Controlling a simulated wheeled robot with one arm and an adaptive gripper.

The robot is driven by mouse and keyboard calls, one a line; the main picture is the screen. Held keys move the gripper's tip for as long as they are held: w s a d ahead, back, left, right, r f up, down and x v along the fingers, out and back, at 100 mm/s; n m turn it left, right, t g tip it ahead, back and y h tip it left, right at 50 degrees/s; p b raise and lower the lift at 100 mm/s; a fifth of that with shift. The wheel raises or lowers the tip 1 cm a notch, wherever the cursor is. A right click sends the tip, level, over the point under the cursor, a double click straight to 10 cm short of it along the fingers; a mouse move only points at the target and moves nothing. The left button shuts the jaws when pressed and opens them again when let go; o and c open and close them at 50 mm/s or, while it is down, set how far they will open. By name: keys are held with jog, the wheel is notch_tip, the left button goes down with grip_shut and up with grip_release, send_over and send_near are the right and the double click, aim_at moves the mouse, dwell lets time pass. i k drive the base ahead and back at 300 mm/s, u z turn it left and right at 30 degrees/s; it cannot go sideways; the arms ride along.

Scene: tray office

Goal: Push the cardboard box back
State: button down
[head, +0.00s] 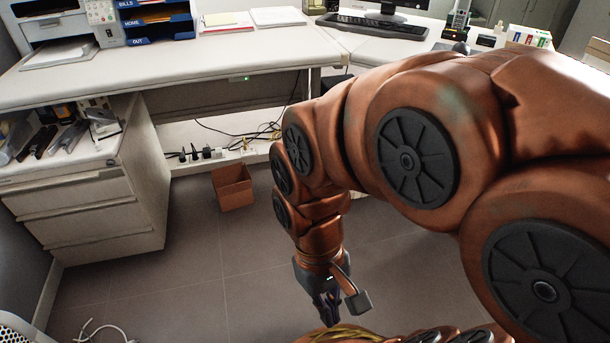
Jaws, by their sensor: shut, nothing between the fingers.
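The cardboard box (233,188) is a small open-topped orange-brown box. It stands upright on the grey tiled floor under the desk, close to the low shelf with plugs behind it. My gripper (328,318) points down in front of the box and to its right, near the bottom of the head view. It is apart from the box, with a stretch of floor between them. Its dark fingers are close together with nothing seen between them.
A white drawer cabinet (95,195) stands left of the box. The desk (180,78) spans above it. Cables and plugs (205,153) lie along the shelf behind. A white cable (100,330) lies at the lower left. The floor (190,265) before the box is clear.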

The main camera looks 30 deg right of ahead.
aim_at(233, 187)
jog(key=z, duration=0.25)
jog(key=i, duration=1.1)
jog(key=u, duration=0.5)
